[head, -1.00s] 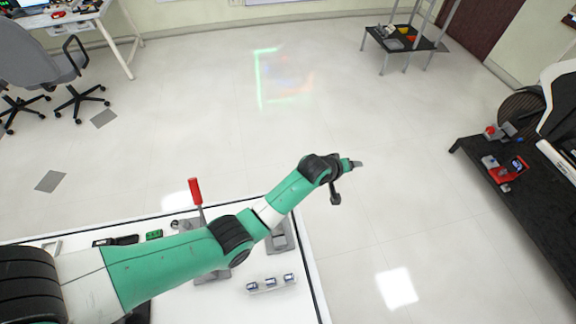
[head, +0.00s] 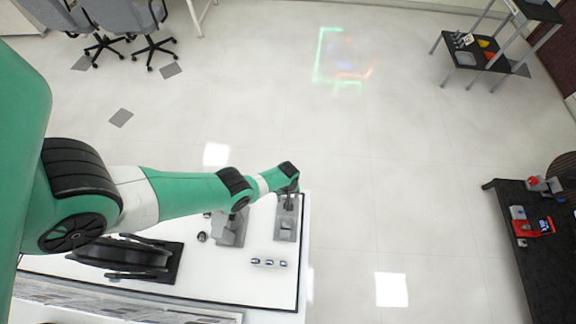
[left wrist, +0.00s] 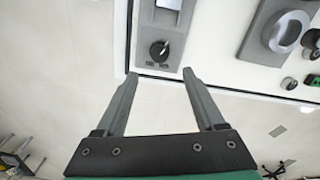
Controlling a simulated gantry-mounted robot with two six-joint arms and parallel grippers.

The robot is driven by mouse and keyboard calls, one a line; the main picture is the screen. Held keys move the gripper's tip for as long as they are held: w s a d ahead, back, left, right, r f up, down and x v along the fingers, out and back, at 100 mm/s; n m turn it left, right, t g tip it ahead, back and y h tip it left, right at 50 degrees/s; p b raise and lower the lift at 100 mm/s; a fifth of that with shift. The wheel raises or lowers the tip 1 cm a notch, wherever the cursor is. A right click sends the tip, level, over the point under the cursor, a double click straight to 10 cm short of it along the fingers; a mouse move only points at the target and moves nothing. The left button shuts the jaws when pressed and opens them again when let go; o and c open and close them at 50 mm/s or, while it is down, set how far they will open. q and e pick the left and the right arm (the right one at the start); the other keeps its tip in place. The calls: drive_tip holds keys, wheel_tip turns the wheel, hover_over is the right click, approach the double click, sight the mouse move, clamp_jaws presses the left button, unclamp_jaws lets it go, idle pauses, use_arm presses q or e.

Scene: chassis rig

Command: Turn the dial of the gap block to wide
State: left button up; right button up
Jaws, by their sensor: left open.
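The gap block appears to be the grey block (head: 285,228) near the right edge of the white table. In the left wrist view the grey block (left wrist: 150,28) carries a round black dial (left wrist: 160,49) with a light pointer mark, and a pale raised piece beyond it. My left gripper (left wrist: 160,74) is open and empty. Its fingertips are near the table edge, just short of the dial in that view, one to either side of it. In the head view my left gripper (head: 290,203) is over the far end of the block and partly hides it. My right gripper is not in view.
On the white table (head: 200,285) are another grey fixture (head: 231,230), a small rack with several pieces (head: 268,262) and a black wheel-like item (head: 125,257). A dark table (head: 510,215) with red devices stands at the right. Open floor lies beyond the table.

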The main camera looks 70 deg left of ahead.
use_arm(q)
wheel_tip(320, 180, down, 10)
drive_tip(key=b, duration=0.9)
drive_tip(key=shift+f, duration=0.2)
drive_tip(key=shift+w, duration=0.1)
clamp_jaws()
